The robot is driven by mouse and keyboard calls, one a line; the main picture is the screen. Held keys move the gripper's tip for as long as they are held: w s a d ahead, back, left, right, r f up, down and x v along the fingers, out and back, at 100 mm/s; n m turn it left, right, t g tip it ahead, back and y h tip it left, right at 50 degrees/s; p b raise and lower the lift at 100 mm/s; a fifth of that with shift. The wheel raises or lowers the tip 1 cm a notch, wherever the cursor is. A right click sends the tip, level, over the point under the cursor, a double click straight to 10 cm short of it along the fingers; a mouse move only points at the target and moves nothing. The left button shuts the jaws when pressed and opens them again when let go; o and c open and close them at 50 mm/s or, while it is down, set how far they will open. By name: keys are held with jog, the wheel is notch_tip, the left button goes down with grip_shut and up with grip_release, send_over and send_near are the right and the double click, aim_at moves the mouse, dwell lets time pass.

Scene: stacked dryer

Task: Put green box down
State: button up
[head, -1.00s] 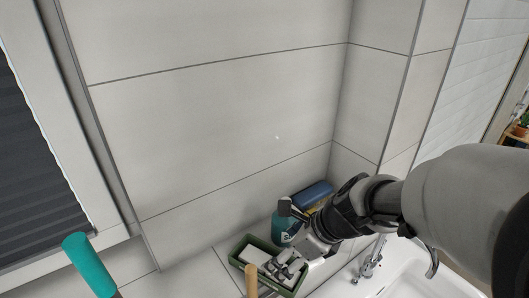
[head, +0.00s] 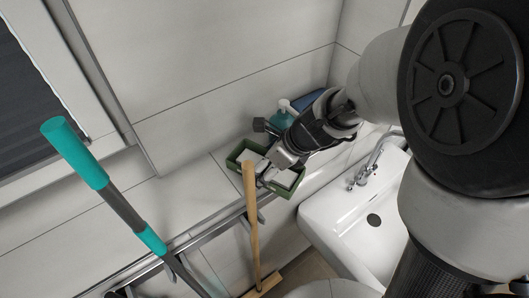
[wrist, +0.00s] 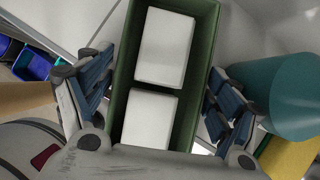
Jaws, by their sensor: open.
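The green box (wrist: 206,40) is a long open tray with two white blocks (wrist: 164,46) inside. In the head view the green box (head: 234,158) rests on the tiled ledge at the wall, left of the sink. My gripper (wrist: 158,100) is open, with one finger on each side of the box. Small gaps seem to show between the fingers and the box walls. In the head view my gripper (head: 268,178) covers the middle of the box, so part of it is hidden.
A teal bottle (head: 282,120) stands right beside the box. A white sink (head: 335,215) with a tap (head: 365,172) is to the right. A wooden handle (head: 251,220) and a teal-grey pole (head: 90,165) stand in front. The ledge (head: 190,190) is clear to the left.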

jog(key=shift+c, duration=0.3)
jog(key=c, duration=0.8)
